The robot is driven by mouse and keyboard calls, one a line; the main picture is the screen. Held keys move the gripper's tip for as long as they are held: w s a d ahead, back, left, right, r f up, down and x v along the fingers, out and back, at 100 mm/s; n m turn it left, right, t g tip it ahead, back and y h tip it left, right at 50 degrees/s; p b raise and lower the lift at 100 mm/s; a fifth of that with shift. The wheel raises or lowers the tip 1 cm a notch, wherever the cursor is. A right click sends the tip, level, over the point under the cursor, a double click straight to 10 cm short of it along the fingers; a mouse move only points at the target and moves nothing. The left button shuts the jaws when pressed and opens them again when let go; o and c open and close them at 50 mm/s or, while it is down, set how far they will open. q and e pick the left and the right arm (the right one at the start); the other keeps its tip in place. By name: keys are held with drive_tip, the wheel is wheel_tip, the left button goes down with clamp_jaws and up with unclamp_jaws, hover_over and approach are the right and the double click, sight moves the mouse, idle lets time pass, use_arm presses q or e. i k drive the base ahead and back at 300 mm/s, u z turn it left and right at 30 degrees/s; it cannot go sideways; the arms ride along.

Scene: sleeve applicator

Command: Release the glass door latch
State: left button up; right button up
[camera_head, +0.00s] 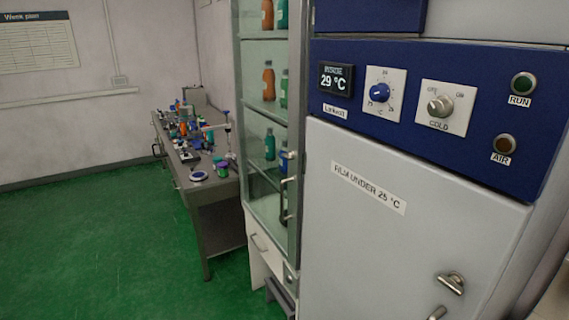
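A tall glass-fronted cabinet (269,130) stands left of the big grey and blue machine, with its glass door facing left-front. The door looks shut. Neither of my grippers is in view.
The grey machine door (400,230) fills the right, with a metal latch handle (452,282). Its blue panel has dials and buttons. A cluttered bench (204,187) stands behind left. A dark object (281,297) sits low by the cabinet. The green floor (90,235) at left is clear.

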sight(290, 155)
drive_tip(key=z, duration=0.6)
drive_tip(key=k, duration=1.35)
drive_tip(key=z, duration=0.2)
drive_tip(key=i, duration=0.4)
drive_tip(key=u, duration=1.05)
drive_tip(key=i, duration=1.2)
drive_tip(key=z, duration=0.7)
drive_tip(key=i, duration=0.3)
drive_tip(key=z, duration=0.3)
